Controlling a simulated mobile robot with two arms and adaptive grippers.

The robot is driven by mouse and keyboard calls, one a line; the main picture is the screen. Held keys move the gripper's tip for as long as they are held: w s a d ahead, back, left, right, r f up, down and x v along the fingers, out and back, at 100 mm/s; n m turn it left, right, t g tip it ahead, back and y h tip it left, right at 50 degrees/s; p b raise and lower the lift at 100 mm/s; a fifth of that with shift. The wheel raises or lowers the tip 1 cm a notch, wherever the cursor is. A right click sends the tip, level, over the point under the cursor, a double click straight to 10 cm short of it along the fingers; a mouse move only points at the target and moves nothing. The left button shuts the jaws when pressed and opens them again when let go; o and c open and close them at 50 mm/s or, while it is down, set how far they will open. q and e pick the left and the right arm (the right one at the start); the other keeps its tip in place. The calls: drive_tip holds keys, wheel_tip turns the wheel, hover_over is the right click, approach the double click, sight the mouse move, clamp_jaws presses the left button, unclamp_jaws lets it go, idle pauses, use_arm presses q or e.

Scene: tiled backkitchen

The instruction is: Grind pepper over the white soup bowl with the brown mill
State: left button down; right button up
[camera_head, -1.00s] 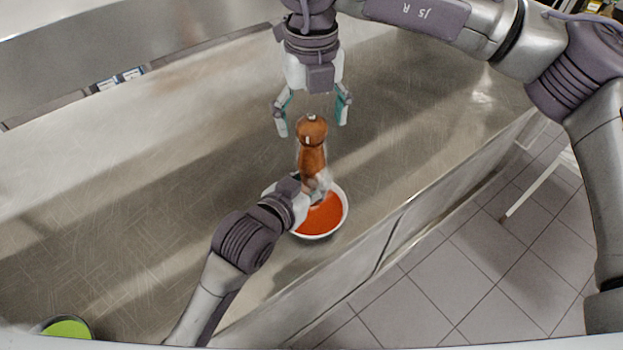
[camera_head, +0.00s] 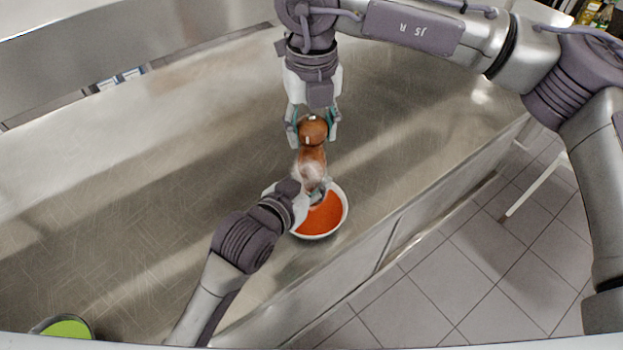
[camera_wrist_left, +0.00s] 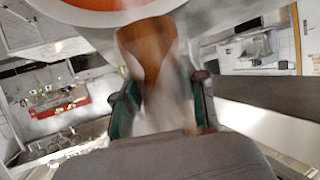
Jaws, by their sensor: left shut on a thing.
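The brown mill (camera_head: 313,160) stands roughly upright above the white soup bowl (camera_head: 344,217), which holds orange-red soup. My left gripper (camera_head: 312,190) is shut on the mill's lower, clear part. In the left wrist view the mill (camera_wrist_left: 150,50) is blurred between the fingers of my left gripper (camera_wrist_left: 165,105), with the bowl's rim above it. My right gripper (camera_head: 313,130) comes from the far side, with one finger on each side of the mill's round top. The fingers lie close to the top, but I cannot tell whether they press on it.
A container with green contents (camera_head: 66,328) is at the lower left of the steel counter (camera_head: 130,210). The counter's front edge runs close beside the bowl, with tiled floor (camera_head: 450,270) beyond it. The counter left of the bowl is clear.

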drive_tip(key=m, duration=0.4)
drive_tip(key=shift+c, duration=0.4)
drive_tip(key=m, duration=0.4)
drive_tip(key=m, duration=0.8)
drive_tip(key=o, duration=1)
